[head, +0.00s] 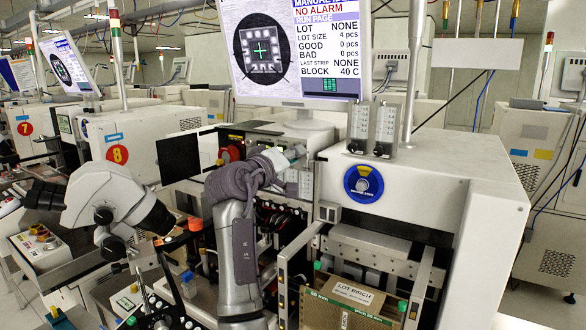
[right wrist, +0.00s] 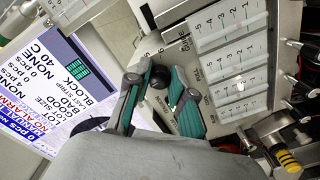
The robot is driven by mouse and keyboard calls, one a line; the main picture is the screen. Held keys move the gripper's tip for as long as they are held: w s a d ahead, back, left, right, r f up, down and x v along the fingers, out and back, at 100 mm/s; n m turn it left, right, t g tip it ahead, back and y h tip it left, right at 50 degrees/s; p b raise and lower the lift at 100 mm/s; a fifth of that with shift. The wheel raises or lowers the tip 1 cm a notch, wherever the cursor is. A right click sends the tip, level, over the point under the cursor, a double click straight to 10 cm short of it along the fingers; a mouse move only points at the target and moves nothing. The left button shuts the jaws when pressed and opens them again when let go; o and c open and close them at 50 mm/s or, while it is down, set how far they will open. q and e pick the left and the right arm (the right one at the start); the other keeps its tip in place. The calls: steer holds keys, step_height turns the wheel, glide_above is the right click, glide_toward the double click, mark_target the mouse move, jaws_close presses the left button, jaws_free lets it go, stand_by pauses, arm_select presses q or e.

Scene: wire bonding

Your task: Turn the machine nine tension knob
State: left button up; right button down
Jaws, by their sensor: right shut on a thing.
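My right gripper (head: 296,154) reaches the upper front of the near machine (head: 440,170), which bears a blue and yellow round badge (head: 363,184). In the right wrist view, its two green-padded fingers (right wrist: 160,84) are shut on a round black knob (right wrist: 159,77), one finger on each side. The knob sits on a light panel beside white numbered scales (right wrist: 234,62). In the head view the gripper and wrist hide this knob. The knob's pointer or setting cannot be made out. My left gripper is in neither view.
A monitor (head: 295,50) stands just above the gripper. Two upright scales with black knobs (head: 383,150) stand on the machine top. A microscope (head: 115,205) is at left. A brown box (head: 345,305) sits in the lower front rack. Yellow-banded and red-ended parts lie close by in the wrist view.

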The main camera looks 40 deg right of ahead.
steer(key=m+b, duration=0.6)
steer(key=m, duration=0.3)
steer(key=shift+m, duration=0.3)
stand_by(0.5)
steer(key=c, duration=1)
jaws_free()
steer(key=shift+w, duration=0.1)
steer(key=v, duration=1.2)
